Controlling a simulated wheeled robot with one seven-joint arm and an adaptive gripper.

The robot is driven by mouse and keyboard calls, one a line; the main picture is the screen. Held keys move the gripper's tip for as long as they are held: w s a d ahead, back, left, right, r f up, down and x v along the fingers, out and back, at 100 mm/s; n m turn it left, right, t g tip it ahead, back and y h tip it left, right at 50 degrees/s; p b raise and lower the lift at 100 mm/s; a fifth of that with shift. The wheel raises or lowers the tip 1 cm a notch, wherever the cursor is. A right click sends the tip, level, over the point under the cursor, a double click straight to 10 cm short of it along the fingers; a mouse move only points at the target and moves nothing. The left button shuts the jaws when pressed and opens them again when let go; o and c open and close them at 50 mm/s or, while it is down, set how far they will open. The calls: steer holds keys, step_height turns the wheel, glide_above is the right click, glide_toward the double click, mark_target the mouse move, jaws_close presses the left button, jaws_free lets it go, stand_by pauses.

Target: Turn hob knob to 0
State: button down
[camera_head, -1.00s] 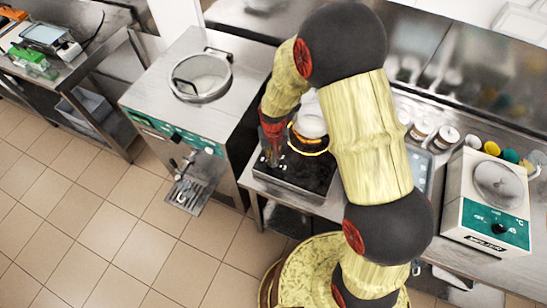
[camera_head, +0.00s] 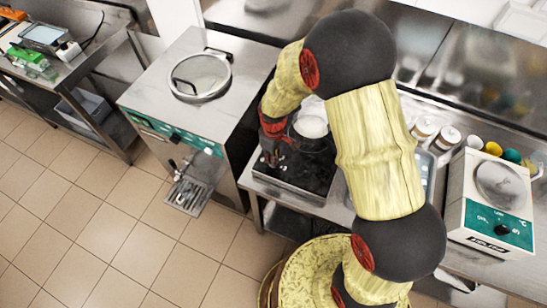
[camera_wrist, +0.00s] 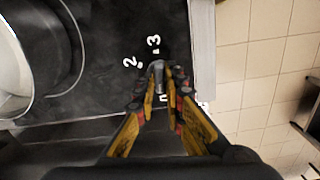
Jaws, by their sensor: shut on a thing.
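The black hob (camera_head: 312,178) sits on the steel counter. A pot (camera_head: 311,124) with pale contents stands on it, and part of the pot (camera_wrist: 22,75) shows at the left of the wrist view. My gripper (camera_head: 270,158) points down at the hob's left front corner. In the wrist view, my gripper (camera_wrist: 160,92) is shut on the small greyish hob knob (camera_wrist: 158,67), which is partly hidden by the fingers. White marks 2 and 3 show beside the knob. The 0 mark and the pointer cannot be made out. No orange ring glows on the hob.
A batch freezer (camera_head: 190,100) with a round lid stands just left of the hob. A white and green machine (camera_head: 490,205) stands at the right. Jars (camera_head: 422,128) line the counter behind my arm. Tiled floor lies open at the front left.

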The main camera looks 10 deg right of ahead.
steer(key=shift+w+n, duration=0.1)
steer(key=shift+n, duration=0.5)
steer(key=c, duration=1.9)
jaws_free()
steer(key=shift+r, duration=0.1)
step_height(320, 180, up, 12)
steer(key=shift+f, duration=0.1)
